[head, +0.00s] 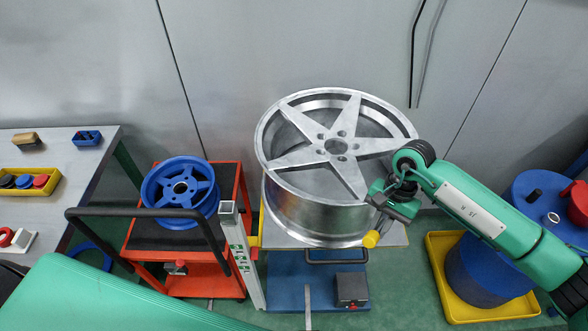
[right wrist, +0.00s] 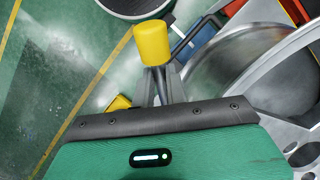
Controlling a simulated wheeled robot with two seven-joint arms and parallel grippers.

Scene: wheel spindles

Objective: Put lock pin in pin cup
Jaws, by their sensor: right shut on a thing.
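My right gripper (head: 376,226) is shut on a yellow-ended pin (head: 371,239), which I take to be the lock pin. It is just off the lower right side of the big silver wheel (head: 315,195). I cannot identify the pin cup for sure. A small round thing with a pale rim (head: 552,218), perhaps the cup, stands on a blue drum (head: 525,222) at the right. My left gripper is not in view.
A blue wheel (head: 180,190) lies on a red cart (head: 225,180). A yellow tray (head: 470,312) holds a blue drum at the right. A grey table (head: 70,150) with parts stands at the left.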

